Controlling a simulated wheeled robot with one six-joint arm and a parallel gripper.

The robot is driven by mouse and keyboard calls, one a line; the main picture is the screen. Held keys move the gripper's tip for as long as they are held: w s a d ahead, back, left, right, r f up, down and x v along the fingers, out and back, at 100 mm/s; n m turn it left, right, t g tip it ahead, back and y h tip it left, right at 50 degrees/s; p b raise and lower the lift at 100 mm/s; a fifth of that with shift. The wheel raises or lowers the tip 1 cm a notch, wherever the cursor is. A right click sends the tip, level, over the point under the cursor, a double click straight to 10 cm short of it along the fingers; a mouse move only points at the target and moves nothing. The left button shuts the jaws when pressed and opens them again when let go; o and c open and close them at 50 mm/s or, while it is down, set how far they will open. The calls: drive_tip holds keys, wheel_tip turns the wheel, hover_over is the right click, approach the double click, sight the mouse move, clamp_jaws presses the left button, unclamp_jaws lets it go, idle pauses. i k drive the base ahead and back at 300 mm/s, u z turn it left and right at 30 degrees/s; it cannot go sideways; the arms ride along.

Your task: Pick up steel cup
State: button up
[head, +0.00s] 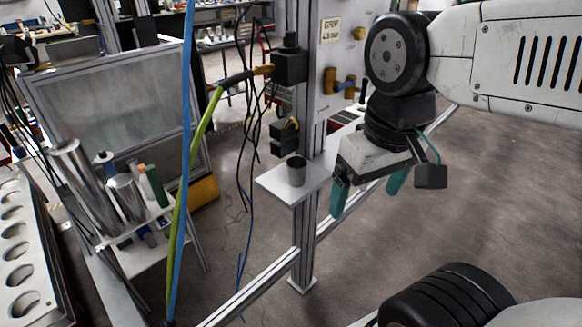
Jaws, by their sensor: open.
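A small dark grey steel cup (297,172) stands upright on a small white shelf (282,187) fixed to an upright metal post. My gripper (368,198) is to the right of the cup, with its two teal fingers apart and pointing down. It is open, and nothing shows between the fingers. The left finger hangs just right of the shelf's edge, with a gap between it and the cup.
The post (309,225) rises behind the shelf, carrying black boxes (290,66) and loose cables. A blue cable (186,130) and a yellow-green cable run at the left. A rack (140,225) with shiny cylinders stands at left. A metal rail (255,288) crosses low down.

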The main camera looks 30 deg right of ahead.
sight(296, 166)
drive_tip(key=u, duration=2.6)
drive_tip(key=i, duration=1.3)
drive_tip(key=z, duration=3.2)
